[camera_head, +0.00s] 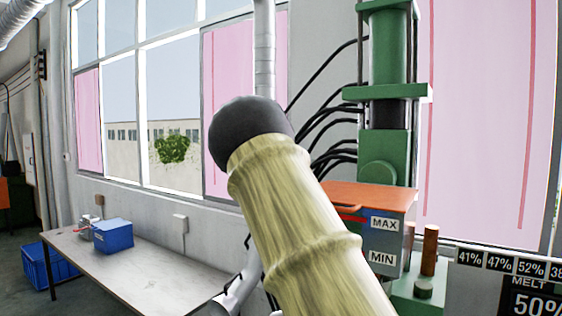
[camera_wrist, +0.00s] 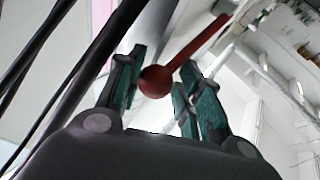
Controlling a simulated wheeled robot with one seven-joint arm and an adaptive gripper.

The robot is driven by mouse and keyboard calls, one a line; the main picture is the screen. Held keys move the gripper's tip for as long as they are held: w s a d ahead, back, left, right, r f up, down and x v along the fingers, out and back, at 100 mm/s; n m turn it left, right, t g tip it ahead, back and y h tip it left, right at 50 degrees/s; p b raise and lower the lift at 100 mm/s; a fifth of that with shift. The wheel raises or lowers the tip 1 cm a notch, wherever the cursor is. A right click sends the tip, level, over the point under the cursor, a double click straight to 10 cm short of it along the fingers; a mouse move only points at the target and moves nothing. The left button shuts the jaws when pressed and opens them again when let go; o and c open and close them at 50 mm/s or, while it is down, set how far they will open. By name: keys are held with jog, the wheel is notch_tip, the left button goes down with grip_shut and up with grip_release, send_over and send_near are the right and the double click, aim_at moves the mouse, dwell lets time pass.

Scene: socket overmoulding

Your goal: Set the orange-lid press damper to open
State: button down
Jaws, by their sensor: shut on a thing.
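The press is a green column (camera_head: 388,150) right of centre in the head view. In front of it stands a grey box marked MAX and MIN (camera_head: 385,240) with an orange lid (camera_head: 368,197). In the wrist view, a red lever with a round red knob (camera_wrist: 156,81) slants up to the right. My gripper (camera_wrist: 166,77) has its teal fingers on either side of the knob and is shut on it. In the head view my gripper and the red lever are hidden, so I cannot tell where the lever joins or its set position.
A vertical pipe (camera_head: 264,50) runs beside the window. Black hoses (camera_head: 325,125) lead to the press. A table (camera_head: 130,265) with a blue box (camera_head: 113,236) stands at left. A percentage display (camera_head: 510,265) is at lower right. My arm blocks the middle.

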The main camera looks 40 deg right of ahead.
jog(key=shift+d+f, duration=0.15)
jog(key=shift+f, duration=0.25)
jog(key=c, duration=0.9)
grip_release()
jog(key=shift+s+r, duration=0.1)
jog(key=shift+c, duration=0.2)
jog(key=shift+r, duration=0.1)
jog(key=shift+r, duration=0.2)
notch_tip(320, 180, up, 9)
jog(key=shift+r, duration=0.2)
